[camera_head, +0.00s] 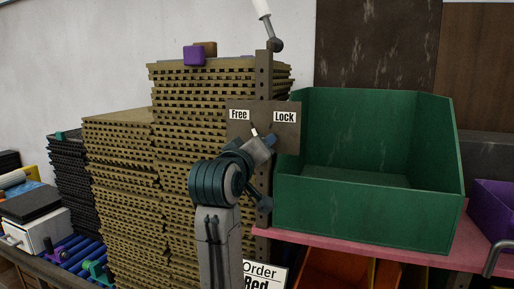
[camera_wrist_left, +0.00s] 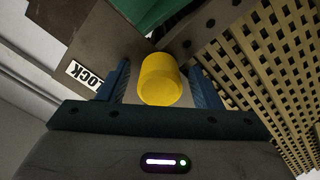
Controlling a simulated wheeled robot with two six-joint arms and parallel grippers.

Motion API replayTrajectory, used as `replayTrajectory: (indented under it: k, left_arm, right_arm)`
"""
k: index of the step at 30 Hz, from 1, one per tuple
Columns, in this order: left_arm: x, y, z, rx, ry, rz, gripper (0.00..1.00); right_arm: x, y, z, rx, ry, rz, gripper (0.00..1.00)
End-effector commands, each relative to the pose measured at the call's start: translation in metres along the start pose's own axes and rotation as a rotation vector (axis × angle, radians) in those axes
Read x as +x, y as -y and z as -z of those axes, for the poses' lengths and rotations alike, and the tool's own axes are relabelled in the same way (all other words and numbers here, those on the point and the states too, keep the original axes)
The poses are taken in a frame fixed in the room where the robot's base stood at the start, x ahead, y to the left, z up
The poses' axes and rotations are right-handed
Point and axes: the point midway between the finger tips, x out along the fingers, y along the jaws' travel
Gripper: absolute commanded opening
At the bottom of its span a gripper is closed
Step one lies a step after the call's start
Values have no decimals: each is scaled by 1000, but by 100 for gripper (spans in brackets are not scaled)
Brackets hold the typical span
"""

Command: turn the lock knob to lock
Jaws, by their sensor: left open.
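A brown plate (camera_head: 290,138) on an upright post carries a "Free" label (camera_head: 239,115) on its left and a "Lock" label (camera_head: 284,117) on its right. A small pale pointer (camera_head: 254,130) shows between the labels, leaning up and left. My left gripper (camera_head: 262,146) is in front of the plate, just below the labels, and hides the knob in the head view. In the left wrist view the yellow cylindrical lock knob (camera_wrist_left: 161,84) sits between the open fingers of my left gripper (camera_wrist_left: 159,66). Contact with the fingers cannot be told. My right gripper is not in view.
A large green bin (camera_head: 370,210) stands right of the plate on a pink shelf (camera_head: 390,253). Tall stacks of tan mosaic sheets (camera_head: 172,165) stand behind and left of my arm. A white-handled lever (camera_head: 275,45) rises at the post top. A purple block (camera_head: 194,56) lies on the stack.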

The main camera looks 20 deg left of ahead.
Motion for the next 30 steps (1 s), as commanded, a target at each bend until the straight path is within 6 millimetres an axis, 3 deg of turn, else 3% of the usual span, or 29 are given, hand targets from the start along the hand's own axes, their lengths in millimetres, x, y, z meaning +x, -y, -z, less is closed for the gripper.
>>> replayTrajectory:
  k: [3, 10, 20, 30]
  left_arm:
    - [0, 0, 0, 0, 0, 0, 57]
    - [0, 0, 0, 0, 0, 0, 14]
    - [0, 0, 0, 44, 0, 1, 14]
    - [0, 0, 0, 273, 0, 1, 14]
  right_arm:
    - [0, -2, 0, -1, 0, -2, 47]
    - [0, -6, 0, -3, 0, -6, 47]
    - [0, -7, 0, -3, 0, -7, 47]
    - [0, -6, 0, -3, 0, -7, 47]
